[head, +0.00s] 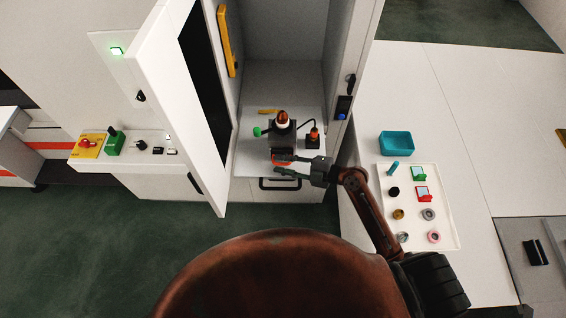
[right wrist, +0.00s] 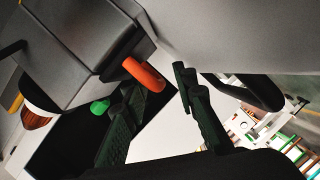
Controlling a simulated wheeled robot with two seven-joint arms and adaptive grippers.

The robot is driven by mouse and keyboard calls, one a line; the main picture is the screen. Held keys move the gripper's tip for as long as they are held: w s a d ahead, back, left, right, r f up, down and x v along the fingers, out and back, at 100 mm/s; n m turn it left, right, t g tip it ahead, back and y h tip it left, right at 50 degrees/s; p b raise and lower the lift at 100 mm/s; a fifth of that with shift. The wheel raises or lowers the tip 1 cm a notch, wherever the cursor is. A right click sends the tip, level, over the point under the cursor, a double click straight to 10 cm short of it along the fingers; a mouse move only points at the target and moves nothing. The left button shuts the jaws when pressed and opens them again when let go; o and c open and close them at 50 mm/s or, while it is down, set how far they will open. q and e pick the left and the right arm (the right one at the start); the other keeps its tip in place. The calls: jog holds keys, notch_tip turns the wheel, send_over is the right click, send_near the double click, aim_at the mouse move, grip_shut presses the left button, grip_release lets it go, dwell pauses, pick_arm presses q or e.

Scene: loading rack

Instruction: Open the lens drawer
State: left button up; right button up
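A white drawer front (head: 246,190) with a black bar handle (head: 280,184) is under the floor of the open white cabinet and looks shut. No lens label can be read on it. My right gripper (head: 279,164) is just above and behind the handle in the head view, in front of a dark device with an orange dome (head: 282,118). Its fingers are apart with nothing between them. My left gripper is not in view.
The cabinet door (head: 175,90) stands open at the left. A small device with an orange top (head: 313,138) is on the cabinet floor. At the right, a white tray (head: 445,240) holds several small parts, with a teal bin (head: 397,143) behind it.

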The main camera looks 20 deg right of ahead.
grip_shut()
dwell(0.7)
